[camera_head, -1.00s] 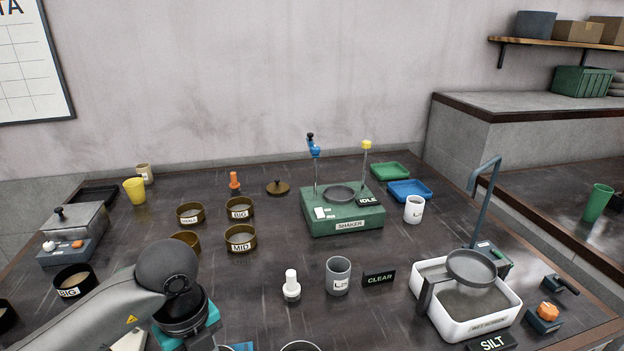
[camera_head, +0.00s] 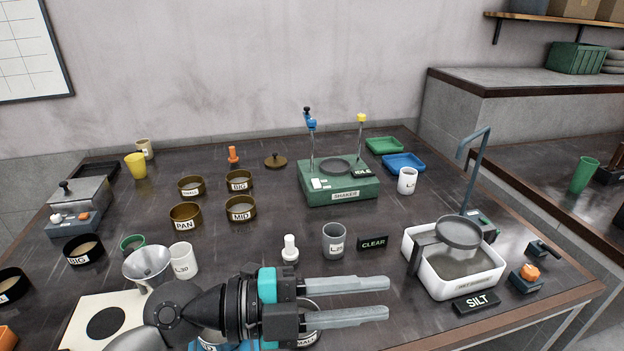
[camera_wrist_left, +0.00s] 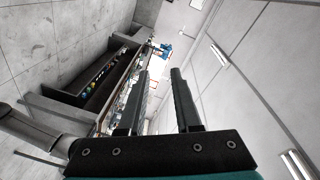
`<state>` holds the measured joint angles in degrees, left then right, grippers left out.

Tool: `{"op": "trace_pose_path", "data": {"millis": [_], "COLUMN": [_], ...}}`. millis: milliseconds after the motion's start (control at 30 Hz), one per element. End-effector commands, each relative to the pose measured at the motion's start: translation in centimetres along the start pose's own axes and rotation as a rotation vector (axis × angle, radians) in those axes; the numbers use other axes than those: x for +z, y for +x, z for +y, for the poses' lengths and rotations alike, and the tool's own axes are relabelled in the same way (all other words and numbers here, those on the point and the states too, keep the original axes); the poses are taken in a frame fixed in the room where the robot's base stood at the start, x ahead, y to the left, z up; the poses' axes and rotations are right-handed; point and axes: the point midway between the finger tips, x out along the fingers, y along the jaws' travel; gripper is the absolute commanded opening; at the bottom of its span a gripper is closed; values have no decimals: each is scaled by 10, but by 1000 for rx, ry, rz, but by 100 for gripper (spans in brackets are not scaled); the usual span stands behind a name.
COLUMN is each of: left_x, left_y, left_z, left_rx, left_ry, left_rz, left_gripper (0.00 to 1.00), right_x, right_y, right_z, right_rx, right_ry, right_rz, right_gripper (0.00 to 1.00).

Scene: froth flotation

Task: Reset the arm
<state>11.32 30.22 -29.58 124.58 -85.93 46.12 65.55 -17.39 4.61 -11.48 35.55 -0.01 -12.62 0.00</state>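My left gripper (camera_head: 388,299) is in the lower middle of the head view, its two grey fingers pointing right and spread apart with nothing between them. It hangs over the front of the dark table (camera_head: 300,232). In the left wrist view its fingers (camera_wrist_left: 160,98) are also apart and empty, with the room tilted sideways behind them. Part of a labelled dark sieve is hidden under the gripper. My right gripper is not seen.
A grey cup (camera_head: 333,241) and a white bottle (camera_head: 289,250) stand just beyond the gripper. A white basin (camera_head: 452,289) is to the right, the green shaker (camera_head: 340,190) behind. A metal funnel (camera_head: 147,264) and white mug (camera_head: 184,262) stand left of it.

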Motion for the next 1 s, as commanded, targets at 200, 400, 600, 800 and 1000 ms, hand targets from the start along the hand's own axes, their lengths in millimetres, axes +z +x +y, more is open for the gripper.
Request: {"op": "trace_pose_path", "data": {"millis": [200,400,600,800,1000], "left_x": [3,43,96,134,132], "left_y": [-26,-83,-149,-200,-227], "left_z": [-78,-110,-85,-6,102], "left_rx": [-501,-870,-1106,-1162,-1013], "left_ry": [-103,-269,-504,-803,-1142], "left_rz": [-66,-279,-601,-976,-1332], "left_gripper": [33,33,33,33,33], "right_x": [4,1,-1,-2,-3], "right_y": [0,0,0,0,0], "right_z": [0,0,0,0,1], "right_rx": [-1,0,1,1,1], "right_ry": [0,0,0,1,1], "right_rz": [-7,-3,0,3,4], "right_gripper": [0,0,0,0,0]}}
